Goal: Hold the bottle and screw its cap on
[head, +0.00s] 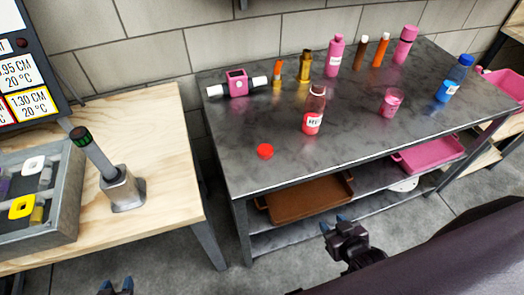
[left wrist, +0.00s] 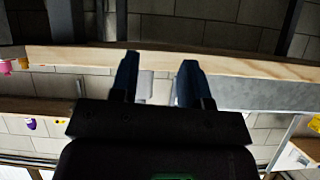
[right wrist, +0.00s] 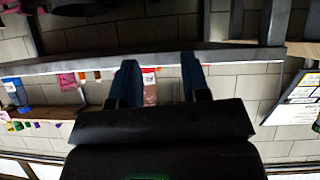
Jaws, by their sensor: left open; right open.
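A bottle (head: 314,110) with red contents and a white label stands upright on the dark metal table (head: 225,150). Its upper part looks clear, with no red cap on it. A red cap (head: 265,151) lies on the table near the front edge, left of the bottle. My left gripper (head: 116,286) is open and empty at the bottom edge of the head view, in front of the wooden table. My right gripper (head: 334,224) is open and empty in front of the metal table. In the right wrist view, what looks like the bottle (right wrist: 149,92) shows between its fingers, apart from them.
Pink, orange and brown bottles (head: 335,56) stand along the back. A pink cup (head: 391,101) and blue bottle (head: 447,91) are to the right. A pink device (head: 237,82) is back left. The wooden table (head: 160,120) holds a grey bin (head: 70,200) and a post (head: 125,190).

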